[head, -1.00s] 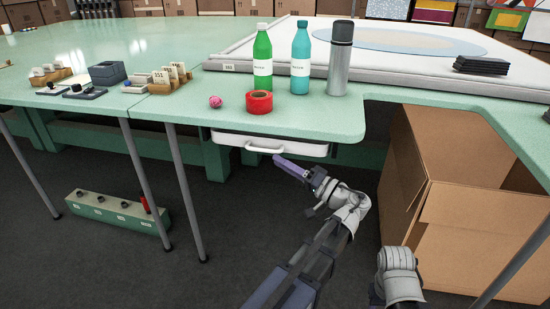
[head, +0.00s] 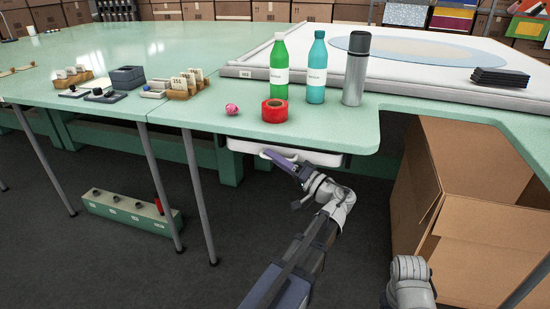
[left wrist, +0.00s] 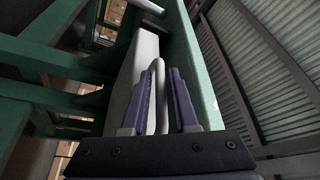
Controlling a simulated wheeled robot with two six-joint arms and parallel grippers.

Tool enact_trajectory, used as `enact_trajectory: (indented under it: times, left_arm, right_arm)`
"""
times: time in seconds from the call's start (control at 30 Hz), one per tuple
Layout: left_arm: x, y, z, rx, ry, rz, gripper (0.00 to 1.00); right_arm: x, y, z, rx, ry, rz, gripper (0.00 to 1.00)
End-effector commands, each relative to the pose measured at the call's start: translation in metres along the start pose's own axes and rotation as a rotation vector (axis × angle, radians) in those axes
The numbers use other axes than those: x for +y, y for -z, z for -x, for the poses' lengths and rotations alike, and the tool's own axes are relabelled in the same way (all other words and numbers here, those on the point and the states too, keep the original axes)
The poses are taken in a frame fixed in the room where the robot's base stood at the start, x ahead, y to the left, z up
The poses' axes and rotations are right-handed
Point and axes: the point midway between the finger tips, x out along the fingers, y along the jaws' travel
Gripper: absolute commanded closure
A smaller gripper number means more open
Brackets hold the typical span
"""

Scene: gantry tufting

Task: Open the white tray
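The white tray (head: 327,159) hangs under the green table's front edge, with only its front and rim showing, and looks pushed in. Its white handle is mostly hidden behind my left gripper (head: 270,155) in the head view. In the left wrist view, the tray (left wrist: 143,68) runs along beside the handle (left wrist: 160,88), which stands between the two purple fingers of my left gripper (left wrist: 164,72). The fingers are apart, with a gap showing on the right side of the handle. My right arm shows at the lower right, but its gripper does not.
A red tape roll (head: 274,111), a pink ball (head: 232,109), a green bottle (head: 279,75), a teal bottle (head: 316,80) and a grey flask (head: 356,75) stand on the table above the tray. An open cardboard box (head: 480,225) is at the right. Table legs stand left.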

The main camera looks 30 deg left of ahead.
Motion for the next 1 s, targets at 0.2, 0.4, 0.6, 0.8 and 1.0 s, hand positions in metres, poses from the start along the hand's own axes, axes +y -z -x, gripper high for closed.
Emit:
enact_trajectory:
  times: [0.2, 0.4, 0.6, 0.8, 1.0]
  left_arm:
    - [0.0001, 0.0, 0.0003, 0.0, 0.0, 0.0, 0.8]
    - [0.0001, 0.0, 0.0004, 0.0, 0.0, 0.0, 1.0]
    - [0.0002, 0.0, 0.0005, 0.0, 0.0, 0.0, 1.0]
    - [0.0002, 0.0, 0.0006, 0.0, -0.001, 0.0, 1.0]
    - [0.0003, 0.0, 0.0007, 0.0, -0.001, 0.0, 1.0]
  right_arm:
    - [0.0, 0.0, -0.0001, 0.0, 0.0, 0.0, 0.5]
    - [0.0, 0.0, -0.0001, 0.0, 0.0, 0.0, 0.5]
    - [0.0, 0.0, -0.0002, 0.0, 0.0, 0.0, 0.5]
    - [0.0, 0.0, -0.0002, 0.0, 0.0, 0.0, 0.5]
    - [0.0, 0.0, -0.0002, 0.0, 0.0, 0.0, 0.5]
